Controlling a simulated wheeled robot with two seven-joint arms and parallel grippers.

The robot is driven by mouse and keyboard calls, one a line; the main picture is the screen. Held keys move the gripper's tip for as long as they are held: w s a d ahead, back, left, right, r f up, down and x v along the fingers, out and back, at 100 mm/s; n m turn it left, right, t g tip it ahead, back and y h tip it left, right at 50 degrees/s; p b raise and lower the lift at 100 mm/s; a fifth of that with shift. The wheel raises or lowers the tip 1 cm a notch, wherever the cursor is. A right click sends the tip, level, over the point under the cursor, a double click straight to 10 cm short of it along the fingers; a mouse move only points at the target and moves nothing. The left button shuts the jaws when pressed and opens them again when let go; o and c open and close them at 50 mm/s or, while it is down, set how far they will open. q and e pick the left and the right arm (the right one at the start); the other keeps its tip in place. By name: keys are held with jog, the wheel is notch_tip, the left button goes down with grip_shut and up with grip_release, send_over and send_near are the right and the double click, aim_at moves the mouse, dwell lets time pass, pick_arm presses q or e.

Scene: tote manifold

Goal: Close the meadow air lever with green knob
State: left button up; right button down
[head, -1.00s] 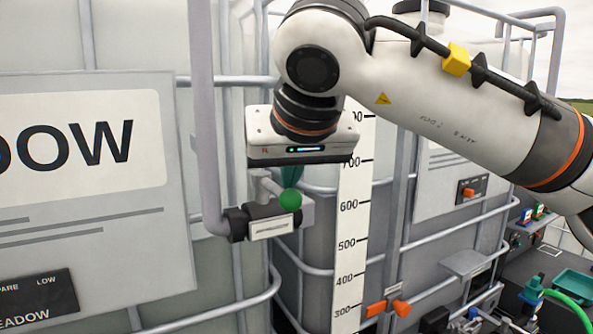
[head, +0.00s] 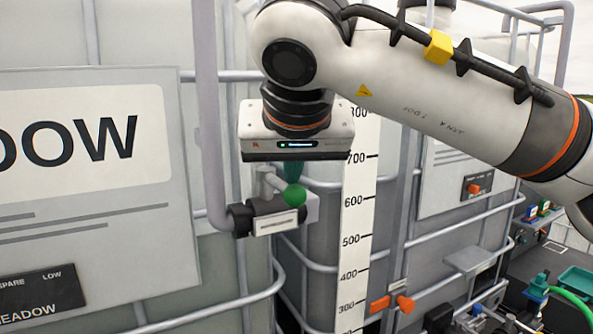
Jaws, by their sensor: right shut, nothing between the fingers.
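The green knob (head: 294,195) sits on top of the meadow valve, a dark body with a small white label (head: 277,223), at the lower end of a grey pipe. My right gripper (head: 292,172) hangs above it, pointing down and shut with nothing in it. Gripper and knob look very close, but contact is unclear. My left gripper is out of view.
The meadow sign (head: 100,200) stands left of the grey pipe (head: 208,130). A numbered level scale (head: 355,225) is right of the valve, with metal cage bars around. An orange-handled valve (head: 392,303) is lower right. A teal tray (head: 575,281) lies far right.

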jog(key=shift+s+a+r, duration=0.15)
jog(key=shift+s+r, duration=0.15)
jog(key=shift+s, duration=0.05)
jog(key=b+v, duration=0.2)
jog(key=v, duration=0.9)
jog(key=shift+d, duration=0.25)
jog(key=shift+s+r, duration=0.1)
